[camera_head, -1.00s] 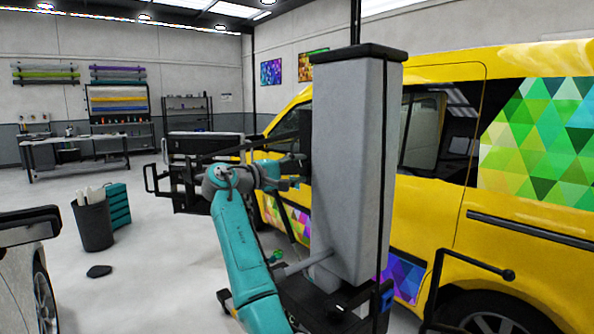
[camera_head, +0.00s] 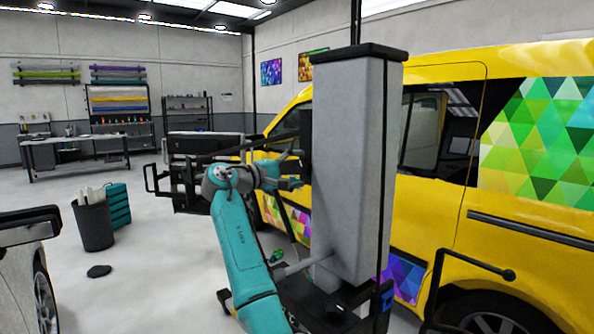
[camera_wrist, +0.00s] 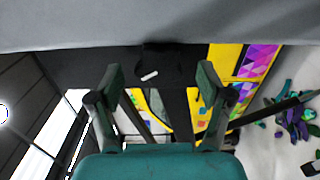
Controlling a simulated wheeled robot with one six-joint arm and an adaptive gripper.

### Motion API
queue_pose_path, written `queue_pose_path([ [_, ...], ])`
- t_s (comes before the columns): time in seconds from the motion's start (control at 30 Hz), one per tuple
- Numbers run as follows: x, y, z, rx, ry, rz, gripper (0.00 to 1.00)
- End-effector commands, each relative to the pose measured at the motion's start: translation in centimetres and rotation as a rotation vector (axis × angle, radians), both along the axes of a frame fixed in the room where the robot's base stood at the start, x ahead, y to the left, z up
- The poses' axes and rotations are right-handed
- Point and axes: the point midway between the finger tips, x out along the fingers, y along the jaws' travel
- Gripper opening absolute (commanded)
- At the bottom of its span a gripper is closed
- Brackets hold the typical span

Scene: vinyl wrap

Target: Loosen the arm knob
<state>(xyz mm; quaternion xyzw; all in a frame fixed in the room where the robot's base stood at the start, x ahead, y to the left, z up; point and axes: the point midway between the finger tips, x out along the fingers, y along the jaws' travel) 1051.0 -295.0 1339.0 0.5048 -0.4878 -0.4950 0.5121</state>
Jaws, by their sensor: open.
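A dark knob (camera_wrist: 160,66) with a small white mark shows in the wrist view, on a dark bar just under a broad grey surface. My gripper (camera_wrist: 161,80) is open there, one finger on each side of the knob's line. The fingers appear apart from the knob, though I cannot tell the depth gap. In the head view my gripper (camera_head: 296,169) is at the left edge of a tall grey column (camera_head: 350,160), fingers spread and empty. The knob cannot be made out in that view.
A yellow van (camera_head: 440,190) with coloured triangle wrap stands close behind the column. A dark frame (camera_head: 185,185) is left of my gripper. A dark bin (camera_head: 94,226) and teal drawers (camera_head: 118,206) stand on the floor at left. The floor between is mostly clear.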

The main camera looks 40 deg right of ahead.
Motion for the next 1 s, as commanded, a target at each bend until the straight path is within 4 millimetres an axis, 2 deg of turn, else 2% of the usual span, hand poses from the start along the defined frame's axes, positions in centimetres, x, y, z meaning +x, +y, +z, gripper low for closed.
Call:
queue_pose_path([
  [0.17,0.0,1.9,0.0,0.0,-0.001,0.003,0.79],
  [0.4,-0.1,6.7,0.0,-0.001,0.0,0.004,0.79],
  [0.6,-0.3,9.9,0.0,0.0,0.0,0.002,0.79],
  [0.8,-0.3,11.6,0.0,0.0,0.001,0.002,0.79],
  [1.0,-0.4,11.9,0.0,0.0,0.001,0.001,0.79],
])
